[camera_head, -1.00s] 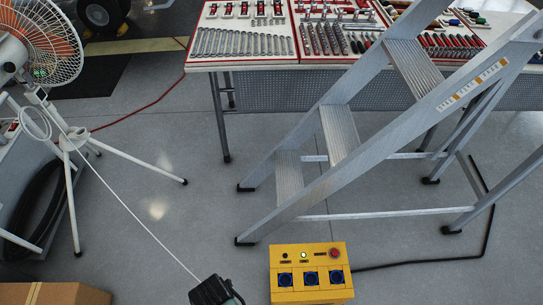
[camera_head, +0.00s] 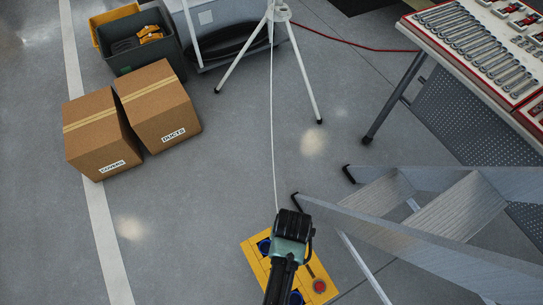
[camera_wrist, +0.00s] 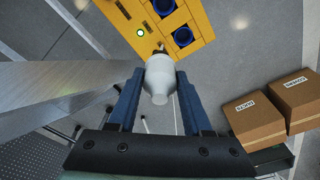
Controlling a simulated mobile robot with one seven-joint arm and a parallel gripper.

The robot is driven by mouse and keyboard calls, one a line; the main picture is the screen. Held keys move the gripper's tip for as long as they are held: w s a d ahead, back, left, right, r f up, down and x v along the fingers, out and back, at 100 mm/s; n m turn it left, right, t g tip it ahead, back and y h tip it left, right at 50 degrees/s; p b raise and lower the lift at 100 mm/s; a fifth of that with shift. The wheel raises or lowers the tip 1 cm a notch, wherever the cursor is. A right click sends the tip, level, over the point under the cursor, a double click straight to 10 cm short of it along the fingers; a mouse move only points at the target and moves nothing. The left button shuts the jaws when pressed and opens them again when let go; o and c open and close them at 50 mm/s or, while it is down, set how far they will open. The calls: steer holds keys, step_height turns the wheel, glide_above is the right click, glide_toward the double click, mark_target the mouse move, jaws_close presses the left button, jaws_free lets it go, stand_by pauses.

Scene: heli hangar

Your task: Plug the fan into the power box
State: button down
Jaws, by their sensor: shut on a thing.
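The yellow power box (camera_head: 255,252) sits on the floor at the bottom of the head view, partly covered by my arm. Its blue sockets (camera_wrist: 183,36), a red button (camera_head: 319,286) and a lit green light (camera_wrist: 140,32) show. In the wrist view my gripper (camera_wrist: 160,82) is shut on the white plug (camera_wrist: 158,75), whose dark tip points toward the box face near a socket. I cannot tell whether it touches; it is not seen inside a socket. The white cord (camera_head: 272,130) runs up to the fan's white tripod stand (camera_head: 277,12). The fan head is out of view.
A metal stepladder (camera_head: 430,215) stands close on the right of the box. The tool table (camera_head: 490,85) is at upper right. Two cardboard boxes (camera_head: 158,105) and a grey bin (camera_head: 150,52) are at upper left. Floor left of the power box is clear.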

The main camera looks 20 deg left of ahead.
steer(key=a+f+n+b, duration=0.1)
steer(key=a+f+b, duration=0.2)
steer(key=f+b, duration=0.5)
steer(key=a+f+n+b, duration=0.2)
steer(key=a+f+b, duration=0.1)
steer(key=f+b, duration=0.5)
steer(key=shift+a+n+b, duration=0.25)
steer(key=shift+n+b, duration=0.05)
steer(key=shift+b, duration=0.6)
steer(key=shift+p, duration=0.8)
steer(key=shift+f, duration=0.2)
stand_by(0.4)
steer(key=shift+f+b, duration=0.9)
steer(key=shift+f, duration=0.6)
jaws_free()
